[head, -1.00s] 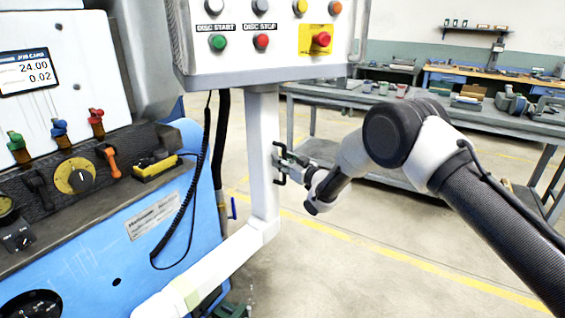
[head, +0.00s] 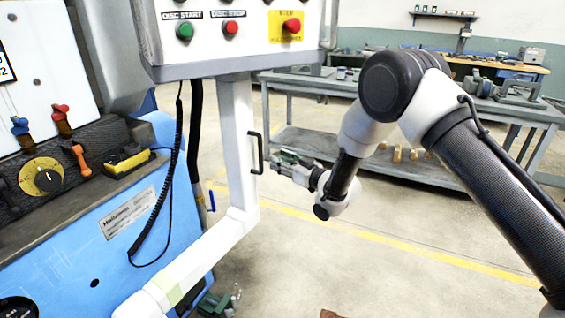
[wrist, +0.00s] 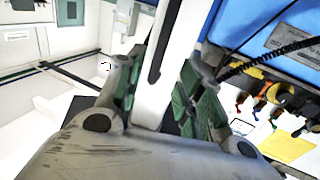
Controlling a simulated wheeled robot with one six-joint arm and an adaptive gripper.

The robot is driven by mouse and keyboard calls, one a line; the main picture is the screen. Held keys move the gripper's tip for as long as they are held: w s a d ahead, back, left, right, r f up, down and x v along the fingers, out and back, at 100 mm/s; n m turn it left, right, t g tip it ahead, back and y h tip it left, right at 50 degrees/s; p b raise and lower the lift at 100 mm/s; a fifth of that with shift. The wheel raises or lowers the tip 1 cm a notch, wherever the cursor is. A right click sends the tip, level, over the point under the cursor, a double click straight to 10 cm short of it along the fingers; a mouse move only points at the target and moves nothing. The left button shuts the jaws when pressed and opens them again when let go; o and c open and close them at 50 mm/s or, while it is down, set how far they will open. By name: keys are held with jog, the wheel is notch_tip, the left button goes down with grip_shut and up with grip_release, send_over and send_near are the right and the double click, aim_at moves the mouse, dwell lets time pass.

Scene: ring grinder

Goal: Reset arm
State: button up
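My gripper (head: 280,158) is at the end of my bent arm, right of a white post (head: 238,140) that carries a button panel. A black bar handle (head: 259,152) is fixed to the post's right side. In the head view a small gap separates the handle from my fingers. In the wrist view my gripper (wrist: 160,88) has its two green-padded fingers spread apart with nothing held. The post (wrist: 178,45) and the handle (wrist: 160,45) show beyond and between the fingers.
The button panel (head: 240,52) hangs at the top above the post. The blue grinder (head: 135,225) fills the left side. A grey workbench (head: 300,140) stands behind my arm. Open floor (head: 360,275) lies in front of it.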

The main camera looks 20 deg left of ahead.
jog(key=shift+s+d, duration=0.15)
jog(key=shift+d, duration=0.1)
jog(key=shift+f, duration=0.1)
